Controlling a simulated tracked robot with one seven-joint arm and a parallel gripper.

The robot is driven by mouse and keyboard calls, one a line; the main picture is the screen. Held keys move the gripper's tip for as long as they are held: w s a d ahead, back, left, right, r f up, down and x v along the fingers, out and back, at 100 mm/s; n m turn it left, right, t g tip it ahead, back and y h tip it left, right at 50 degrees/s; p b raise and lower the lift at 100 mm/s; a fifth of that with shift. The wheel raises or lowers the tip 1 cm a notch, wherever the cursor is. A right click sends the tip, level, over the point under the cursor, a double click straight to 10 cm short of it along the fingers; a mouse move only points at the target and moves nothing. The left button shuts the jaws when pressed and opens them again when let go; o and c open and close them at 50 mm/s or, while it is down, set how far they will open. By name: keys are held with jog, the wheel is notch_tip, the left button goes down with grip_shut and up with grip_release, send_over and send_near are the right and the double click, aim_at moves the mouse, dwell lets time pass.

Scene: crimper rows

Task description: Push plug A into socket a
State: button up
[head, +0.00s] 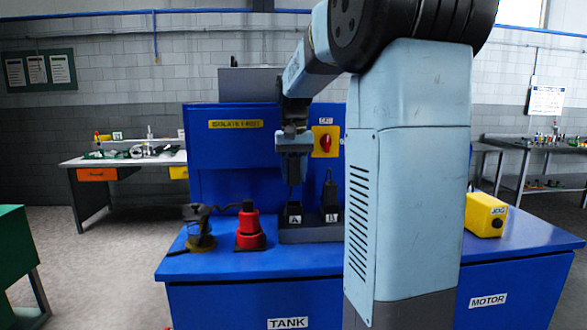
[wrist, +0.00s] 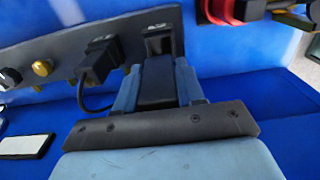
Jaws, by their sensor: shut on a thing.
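My gripper (head: 293,178) reaches down over the blue bench, above a black block labelled A (head: 295,208). In the wrist view, its blue-grey fingers (wrist: 158,90) are shut on a black plug (wrist: 157,75), taken as plug A. The plug's far end lies right by a black block (wrist: 158,40) on the grey strip. Whether it sits in that block or just above it I cannot tell. A second black plug with a cable (wrist: 98,66) stands beside it, over the block labelled B (head: 331,214). I cannot make out a socket marked a.
A red round fixture (head: 250,232) and a dark clamp-like device (head: 199,230) stand left of the blocks. A yellow box (head: 486,215) is at the right end. A red switch (head: 326,142) is on the blue back panel. Knobs (wrist: 42,67) sit along the grey strip.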

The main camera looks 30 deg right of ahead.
aim_at(294, 185)
jog(key=shift+f, duration=2.2)
jog(key=shift+f, duration=0.9)
jog(key=o, duration=1.3)
jog(key=shift+c, duration=0.2)
notch_tip(294, 185, up, 14)
jog(key=shift+f, duration=0.2)
